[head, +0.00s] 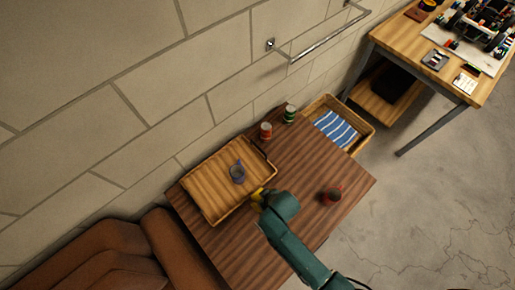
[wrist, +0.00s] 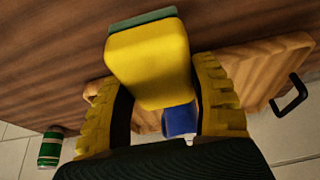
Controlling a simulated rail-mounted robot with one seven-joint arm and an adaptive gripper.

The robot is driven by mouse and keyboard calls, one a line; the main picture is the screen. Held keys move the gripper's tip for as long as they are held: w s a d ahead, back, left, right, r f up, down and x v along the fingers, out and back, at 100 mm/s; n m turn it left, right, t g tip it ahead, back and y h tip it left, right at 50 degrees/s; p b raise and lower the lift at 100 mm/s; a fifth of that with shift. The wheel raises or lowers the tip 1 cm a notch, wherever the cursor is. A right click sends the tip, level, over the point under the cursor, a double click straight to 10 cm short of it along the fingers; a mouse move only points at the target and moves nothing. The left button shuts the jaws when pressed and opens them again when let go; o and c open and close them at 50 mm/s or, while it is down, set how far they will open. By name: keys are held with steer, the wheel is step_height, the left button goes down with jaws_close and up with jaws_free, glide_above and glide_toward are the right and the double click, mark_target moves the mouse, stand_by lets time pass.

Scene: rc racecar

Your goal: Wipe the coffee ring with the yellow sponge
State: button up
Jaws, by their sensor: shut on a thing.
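My gripper (head: 262,197) is at the right edge of the wooden tray, over the dark wood table (head: 300,167). In the wrist view my gripper (wrist: 160,92) is shut on the yellow sponge (wrist: 148,62), which has a green layer (wrist: 143,19) along its far edge. The sponge sits between the two yellow ribbed fingers. I cannot tell whether it touches the table. In the head view the sponge cannot be told apart from the yellow fingers. I cannot make out the coffee ring in either view.
The wooden tray (head: 205,208) holds a blue mug (head: 237,173). A red can (head: 266,131) and a green can (head: 289,114) stand at the back. A dark red object (head: 332,194) sits on the right. A basket (head: 361,132) with a striped cloth adjoins the table.

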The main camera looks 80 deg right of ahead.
steer(key=shift+r+p, duration=1.6)
steer(key=shift+r, duration=0.2)
